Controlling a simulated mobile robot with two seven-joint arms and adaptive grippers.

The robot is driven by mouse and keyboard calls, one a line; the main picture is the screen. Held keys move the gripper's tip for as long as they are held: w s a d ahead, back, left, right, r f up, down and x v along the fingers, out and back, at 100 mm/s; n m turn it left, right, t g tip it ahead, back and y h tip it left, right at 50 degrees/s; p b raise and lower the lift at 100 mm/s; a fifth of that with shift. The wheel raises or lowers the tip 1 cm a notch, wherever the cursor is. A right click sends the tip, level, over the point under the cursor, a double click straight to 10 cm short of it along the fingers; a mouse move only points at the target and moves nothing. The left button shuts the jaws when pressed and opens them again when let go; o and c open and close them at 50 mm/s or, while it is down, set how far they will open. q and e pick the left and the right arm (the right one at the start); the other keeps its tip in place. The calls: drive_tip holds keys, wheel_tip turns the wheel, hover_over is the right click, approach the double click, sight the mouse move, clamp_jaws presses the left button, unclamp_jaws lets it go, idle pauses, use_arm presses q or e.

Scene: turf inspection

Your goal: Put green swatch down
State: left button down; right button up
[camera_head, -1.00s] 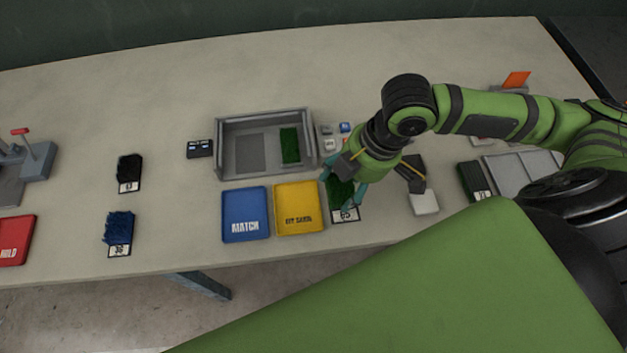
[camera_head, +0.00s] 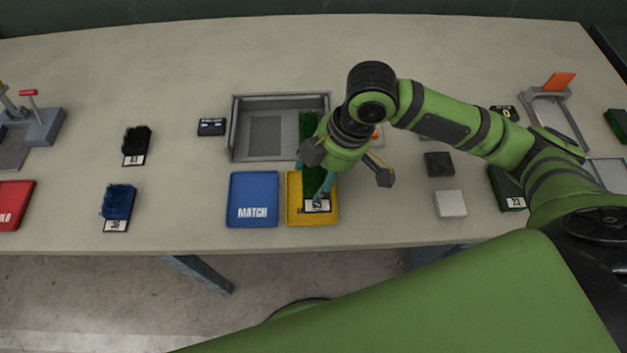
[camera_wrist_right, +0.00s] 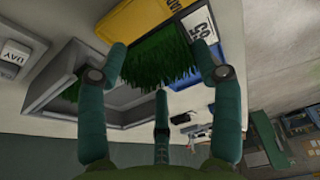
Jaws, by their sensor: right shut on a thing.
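My right gripper (camera_head: 313,177) is shut on the green swatch (camera_head: 310,188), a tuft of grass-like turf with a white numbered label at its front end. The swatch is over the yellow tray (camera_head: 331,216) and covers much of it; I cannot tell whether it touches the tray. In the right wrist view the fingers (camera_wrist_right: 160,62) are around the dark green turf (camera_wrist_right: 160,66), with the label at upper right. The blue MATCH tray (camera_head: 253,205) is empty, just left of the yellow tray. My left gripper is not in view.
A grey open box (camera_head: 237,130) with another green patch (camera_head: 307,122) stands behind the trays. Black (camera_head: 136,142) and blue (camera_head: 119,202) swatches lie to the left. A dark block (camera_head: 439,164) and a white block (camera_head: 450,204) lie to the right. Bench is clear between.

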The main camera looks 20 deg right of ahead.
sight(314, 183)
drive_tip(key=shift+w+a+f, duration=0.4)
drive_tip(key=shift+w+f, duration=0.05)
drive_tip(key=shift+w, duration=0.05)
drive_tip(key=shift+f, duration=2.05)
drive_tip(key=shift+f, duration=0.1)
drive_tip(key=o, duration=0.5)
drive_tip(key=v, duration=1.2)
